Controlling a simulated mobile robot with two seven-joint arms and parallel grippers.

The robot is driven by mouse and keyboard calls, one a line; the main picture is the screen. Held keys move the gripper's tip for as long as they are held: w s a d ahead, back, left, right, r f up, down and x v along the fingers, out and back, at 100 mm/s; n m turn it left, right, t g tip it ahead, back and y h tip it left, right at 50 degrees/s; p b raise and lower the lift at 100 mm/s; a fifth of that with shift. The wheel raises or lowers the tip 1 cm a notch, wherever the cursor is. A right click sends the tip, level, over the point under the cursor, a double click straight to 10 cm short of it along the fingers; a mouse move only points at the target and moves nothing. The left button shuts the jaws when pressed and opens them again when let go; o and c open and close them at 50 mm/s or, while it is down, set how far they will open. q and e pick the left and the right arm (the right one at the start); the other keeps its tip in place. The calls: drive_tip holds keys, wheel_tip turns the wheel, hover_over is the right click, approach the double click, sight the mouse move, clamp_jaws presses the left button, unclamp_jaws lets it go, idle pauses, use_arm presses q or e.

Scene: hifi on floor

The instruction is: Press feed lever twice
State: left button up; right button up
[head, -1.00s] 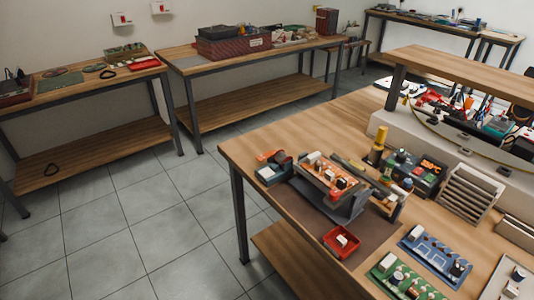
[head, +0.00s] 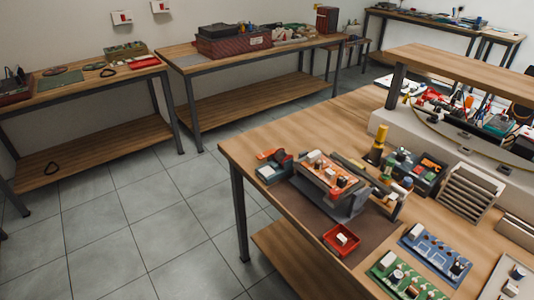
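No part clearly identifiable as the feed lever can be made out at this size. A small bench device (head: 330,184) with a grey base and an orange top carrying small parts stands on the brown mat (head: 305,207) on the near workbench. A blue-grey unit with an orange-red piece (head: 273,165) stands at its left. A dark box with an orange display (head: 428,170) stands to its right. Neither of my grippers shows in the head view.
A red tray (head: 341,240) sits at the mat's front. A blue board (head: 436,252) and a green board (head: 400,277) lie to the right. A slotted rack (head: 470,191) stands behind them. Open tiled floor (head: 140,235) lies left of the near workbench (head: 245,147).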

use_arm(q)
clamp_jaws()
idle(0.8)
